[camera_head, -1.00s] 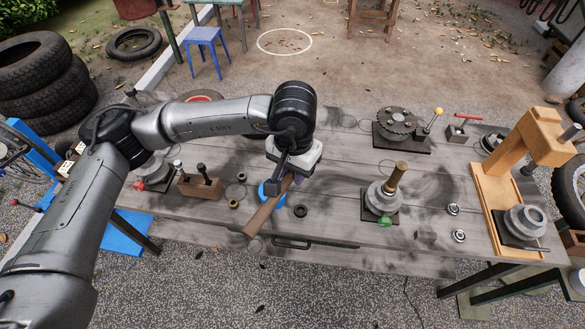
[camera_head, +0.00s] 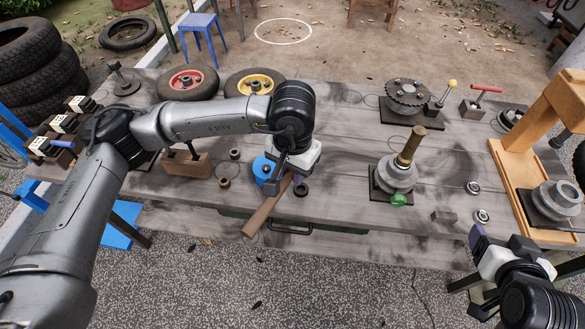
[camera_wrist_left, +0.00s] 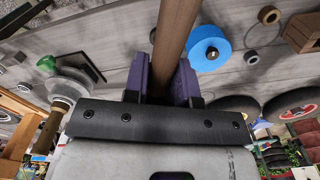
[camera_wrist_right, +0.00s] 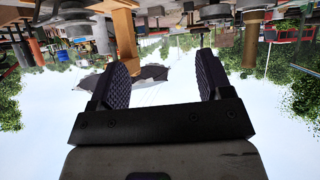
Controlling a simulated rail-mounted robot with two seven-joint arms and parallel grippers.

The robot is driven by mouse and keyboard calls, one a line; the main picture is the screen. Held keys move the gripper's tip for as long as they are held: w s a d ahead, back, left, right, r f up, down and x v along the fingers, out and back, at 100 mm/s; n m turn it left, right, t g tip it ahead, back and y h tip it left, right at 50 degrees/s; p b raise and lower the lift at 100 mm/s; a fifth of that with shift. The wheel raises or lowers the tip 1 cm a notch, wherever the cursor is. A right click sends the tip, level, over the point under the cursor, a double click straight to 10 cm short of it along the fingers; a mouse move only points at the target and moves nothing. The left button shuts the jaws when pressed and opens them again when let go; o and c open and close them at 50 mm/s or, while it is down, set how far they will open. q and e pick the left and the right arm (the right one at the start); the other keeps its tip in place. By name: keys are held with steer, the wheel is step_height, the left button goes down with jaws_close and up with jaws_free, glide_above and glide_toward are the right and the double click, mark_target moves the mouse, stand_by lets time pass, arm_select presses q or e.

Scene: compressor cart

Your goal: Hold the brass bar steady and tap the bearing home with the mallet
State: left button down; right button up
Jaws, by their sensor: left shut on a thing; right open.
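My left gripper (camera_head: 288,180) is shut on a brown wooden handle (camera_head: 265,212), taken as the mallet's; no mallet head shows clearly. The handle also runs up out of the left wrist view (camera_wrist_left: 175,30). The brass bar (camera_head: 411,145) stands slightly tilted on top of the grey round housing (camera_head: 394,176), with a green knob (camera_head: 398,199) at its front. The bearing cannot be told apart under the bar. My right gripper (camera_head: 500,242) is open and empty at the bench's front right, away from the bar; its two pads are apart in the right wrist view (camera_wrist_right: 160,80).
An orange press frame (camera_head: 515,180) stands at the right. Two tyres (camera_head: 188,82) lie at the back left.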

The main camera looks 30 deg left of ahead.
steer(key=w+a+r+n+y+b, duration=0.1)
steer(key=w+a+y+b, duration=0.1)
steer(key=w, duration=0.4)
steer(key=n+g+y+b, duration=0.1)
steer(key=n+g+y, duration=0.5)
steer(key=n+y, duration=0.55)
glide_toward(411, 157)
steer(key=w+f, duration=0.1)
steer(key=shift+y, duration=0.45)
steer(key=b+x, duration=0.1)
steer(key=x, duration=0.3)
steer(key=b+x, duration=0.1)
steer(key=x, duration=0.3)
steer(key=shift+s+f, duration=0.1)
steer(key=shift+f, duration=0.1)
steer(key=shift+b+x, duration=0.5)
steer(key=shift+x, duration=0.3)
steer(key=shift+r, duration=0.1)
